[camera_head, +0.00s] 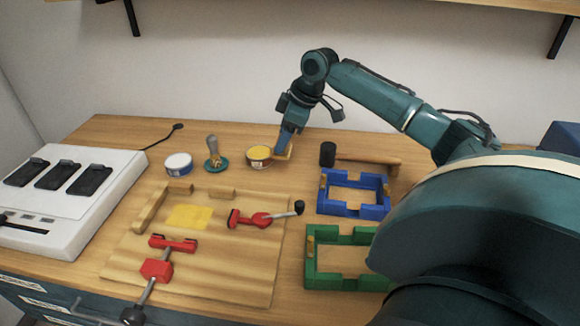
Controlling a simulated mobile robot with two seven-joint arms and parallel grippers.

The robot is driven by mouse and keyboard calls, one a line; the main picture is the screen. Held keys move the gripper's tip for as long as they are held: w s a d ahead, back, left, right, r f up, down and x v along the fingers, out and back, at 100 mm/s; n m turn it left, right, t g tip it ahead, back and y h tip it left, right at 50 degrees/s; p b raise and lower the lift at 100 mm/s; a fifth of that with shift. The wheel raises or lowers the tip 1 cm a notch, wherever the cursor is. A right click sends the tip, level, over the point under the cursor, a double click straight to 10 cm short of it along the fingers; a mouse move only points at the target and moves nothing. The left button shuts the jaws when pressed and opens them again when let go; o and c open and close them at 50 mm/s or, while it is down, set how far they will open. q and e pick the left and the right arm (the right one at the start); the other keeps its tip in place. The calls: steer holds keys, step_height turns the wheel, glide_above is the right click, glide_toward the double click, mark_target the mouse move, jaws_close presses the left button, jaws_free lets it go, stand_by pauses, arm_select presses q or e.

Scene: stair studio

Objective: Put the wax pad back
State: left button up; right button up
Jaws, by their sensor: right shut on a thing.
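My right gripper (284,147) reaches down at the back middle of the bench, just right of a round tin with a yellow top (259,153). It is shut on a small pale tan piece (290,152), which looks like the wax pad and is mostly hidden by the fingers. I cannot tell whether this piece touches the bench or the tin. A flat yellow square (190,217) lies on the wooden board (215,270). My left gripper is not in view.
A white-lidded tin (178,164) and a handled tool with a green base (214,158) stand left of the yellow-topped tin. Red clamps (158,268) sit on the board. A mallet (365,161), a blue frame (353,208) and a green frame (320,278) are right. A white charger (65,200) is left.

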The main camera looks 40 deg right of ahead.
step_height(320, 180, down, 10)
steer(key=shift+r, duration=0.15)
stand_by(0.3)
steer(key=o, duration=1.3)
steer(key=v, duration=1.2)
